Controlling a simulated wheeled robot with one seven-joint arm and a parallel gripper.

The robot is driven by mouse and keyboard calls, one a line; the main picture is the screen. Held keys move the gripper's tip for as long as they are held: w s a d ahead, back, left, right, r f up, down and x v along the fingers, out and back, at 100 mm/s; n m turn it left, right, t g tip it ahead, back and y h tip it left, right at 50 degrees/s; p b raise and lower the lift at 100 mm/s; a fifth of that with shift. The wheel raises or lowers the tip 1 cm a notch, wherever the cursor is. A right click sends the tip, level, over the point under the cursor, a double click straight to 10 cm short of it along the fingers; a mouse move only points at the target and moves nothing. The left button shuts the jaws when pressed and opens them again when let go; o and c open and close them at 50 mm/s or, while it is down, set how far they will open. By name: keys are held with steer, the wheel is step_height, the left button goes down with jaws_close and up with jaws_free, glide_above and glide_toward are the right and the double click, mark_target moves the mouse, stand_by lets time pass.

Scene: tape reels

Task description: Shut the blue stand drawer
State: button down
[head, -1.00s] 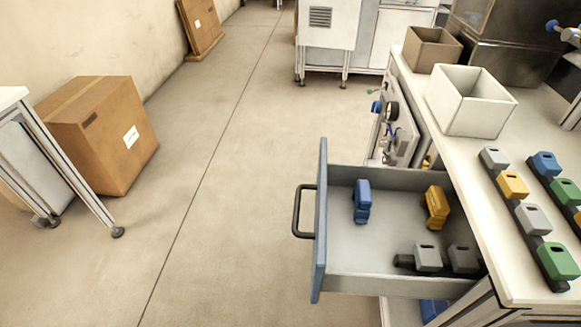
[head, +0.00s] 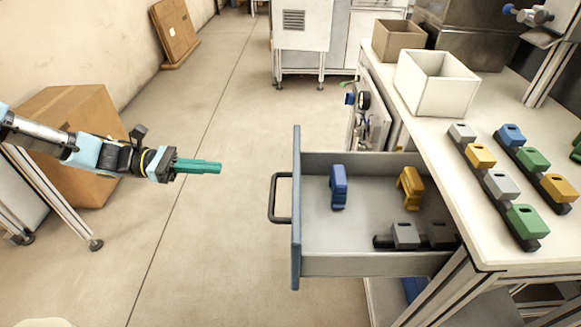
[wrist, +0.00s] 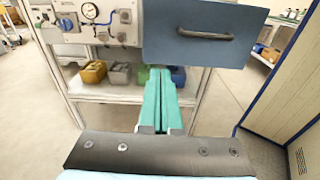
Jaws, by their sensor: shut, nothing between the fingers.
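The blue-fronted stand drawer (head: 296,215) is pulled far out to the left from under the bench in the head view. Its dark bar handle (head: 273,198) is on the outer face. In the drawer lie a blue item (head: 339,186), a yellow item (head: 410,187) and grey items (head: 405,236). My gripper (head: 220,168) is shut and empty, with teal fingers, left of the handle and apart from it. In the wrist view the fingers (wrist: 163,75) point toward the stand, and the drawer front (wrist: 195,50) with its handle (wrist: 207,36) shows above and to the right of the fingertips.
The white bench (head: 390,95) holds an open white box (head: 437,85), a brown box (head: 398,40) and rows of coloured blocks. A cardboard carton (head: 85,110) and a table leg (head: 60,205) stand at the left. The floor between the carton and the drawer is clear.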

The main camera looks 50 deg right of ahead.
steer(key=d+r+p+x, duration=0.1)
steer(key=p+x, duration=0.3)
steer(key=x, duration=1.1)
steer(key=shift+w+d+r+g+h, duration=0.15)
steer(key=shift+r+g+h, duration=0.15)
steer(key=shift+h, duration=0.1)
steer(key=x, duration=2.2)
steer(key=shift+s+d, duration=0.15)
steer(key=shift+s, duration=0.15)
steer(key=shift+s+d, duration=0.2)
steer(key=shift+s, duration=0.15)
steer(key=shift+r, duration=0.15)
